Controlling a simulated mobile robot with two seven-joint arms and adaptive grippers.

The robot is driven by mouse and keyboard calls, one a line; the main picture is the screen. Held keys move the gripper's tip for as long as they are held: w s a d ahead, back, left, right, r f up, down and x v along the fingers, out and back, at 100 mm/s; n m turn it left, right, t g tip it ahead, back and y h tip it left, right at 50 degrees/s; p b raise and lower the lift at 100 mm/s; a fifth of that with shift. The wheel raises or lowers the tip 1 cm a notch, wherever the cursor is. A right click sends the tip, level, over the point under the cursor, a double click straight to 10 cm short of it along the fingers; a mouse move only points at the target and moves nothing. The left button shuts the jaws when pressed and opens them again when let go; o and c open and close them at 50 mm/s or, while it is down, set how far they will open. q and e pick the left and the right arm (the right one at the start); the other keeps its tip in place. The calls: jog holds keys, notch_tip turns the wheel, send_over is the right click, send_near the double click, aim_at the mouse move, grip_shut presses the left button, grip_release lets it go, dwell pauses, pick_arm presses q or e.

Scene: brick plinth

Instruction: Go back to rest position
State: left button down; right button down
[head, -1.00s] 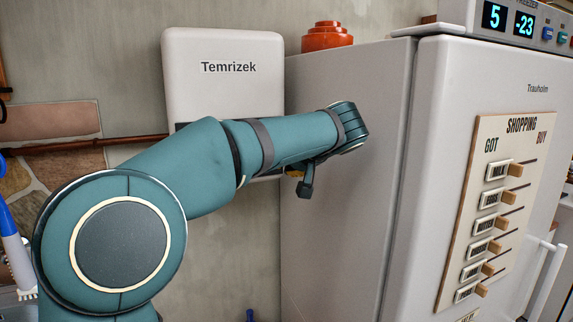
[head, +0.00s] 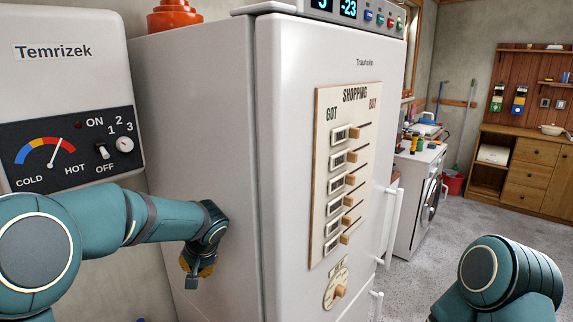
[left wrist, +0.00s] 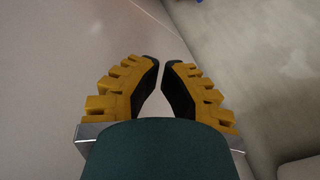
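My left arm reaches in from the left in the head view, in front of the heater and beside the fridge's grey side. My left gripper (head: 196,272), partly hidden by the wrist, hangs downward there with its yellow part showing. In the left wrist view its two black-padded yellow fingers (left wrist: 161,66) lean together, with only a narrow gap at the tips and nothing between them. A rounded link of my right arm shows at the lower right of the head view. My right gripper is out of view.
The white fridge (head: 285,150) stands close to my left gripper, with a shopping board (head: 327,100) on its door. The Temrizek heater (head: 60,85) is at the left. A washing machine (head: 407,212) and wooden cabinet (head: 530,165) stand farther right. Grey floor (head: 470,215) between them is open.

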pick_arm(q)
jog(key=s+d+f+g+h, duration=0.25)
jog(key=s+f, duration=0.45)
jog(key=f, duration=0.5)
jog(key=s+d+f+g+h, duration=0.1)
jog(key=s+d+f+h, duration=0.25)
jog(key=s+f, duration=0.6)
jog(key=s+d+f+n+h, duration=0.1)
jog(key=s+d+f+n, duration=0.1)
jog(key=s+f, duration=0.5)
jog(key=s+d+f+n+h, duration=0.1)
jog(key=s+d+f+n, duration=0.1)
jog(key=s+f, duration=0.5)
jog(key=w+d+r+m+t, duration=0.1)
jog(key=w+d+r, duration=0.1)
jog(key=r, duration=0.4)
jog(key=shift+w+r, duration=0.4)
jog(key=shift+w, duration=0.4)
